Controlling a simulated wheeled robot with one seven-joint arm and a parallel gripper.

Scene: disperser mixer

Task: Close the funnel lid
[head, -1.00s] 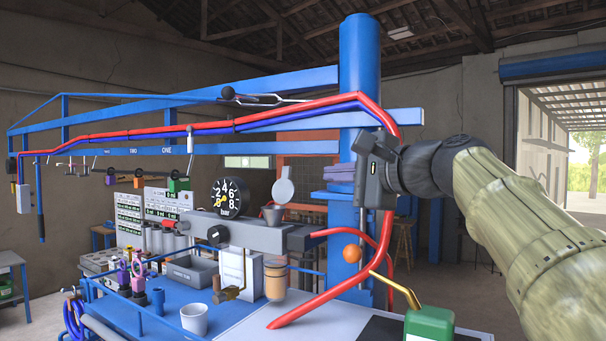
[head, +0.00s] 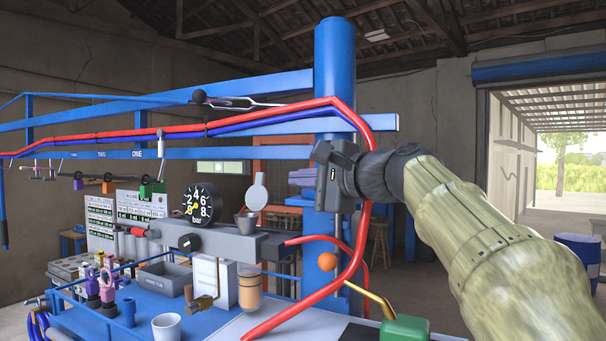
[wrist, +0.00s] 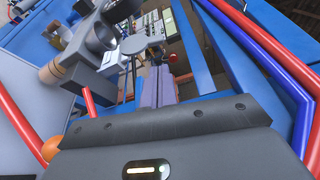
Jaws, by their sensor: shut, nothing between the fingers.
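The funnel (head: 247,222) is a small grey metal cone on top of the grey horizontal housing, right of the pressure gauge. Its round pale-grey lid (head: 257,192) stands upright and open above the funnel. A grey disc (wrist: 133,44) in the wrist view looks like this lid, ahead and to the left of my fingers. My gripper shows in the wrist view (wrist: 160,88) with its fingers shut together and empty. In the head view its dark body is right of the lid, in front of the blue column, apart from the lid; its fingertips are hard to make out there.
A red hose (head: 357,250) hangs below and beside my gripper. The blue column (head: 335,75) is behind it, with blue beams overhead. An orange ball knob (head: 327,261) stands to the lower right. The pressure gauge (head: 201,203) is left of the funnel.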

